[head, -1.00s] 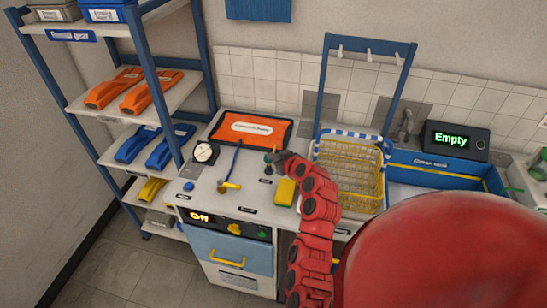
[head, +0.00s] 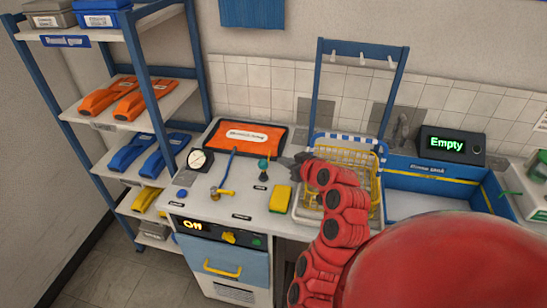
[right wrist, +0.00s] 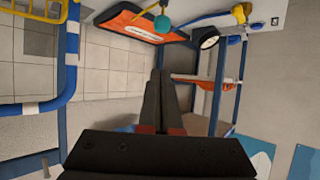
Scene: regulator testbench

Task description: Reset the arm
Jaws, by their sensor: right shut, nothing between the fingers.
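My right arm (head: 342,205) is red and reaches in from the lower right over the bench. My right gripper (head: 287,161) is shut and empty, just right of a small dark green knob on a stem (head: 263,164). In the right wrist view, the black fingers (right wrist: 162,82) lie together with nothing between them, and the green knob (right wrist: 162,24) shows above them, apart. My left gripper is not in view.
The bench holds a round gauge (head: 200,160), an orange tray (head: 243,136), a yellow-ended hose (head: 222,193) and a yellow sponge (head: 281,198). A yellow wire basket (head: 352,156) stands right, by a blue-edged basin (head: 430,172) and an "Empty" display (head: 447,144). Shelves (head: 132,118) stand left.

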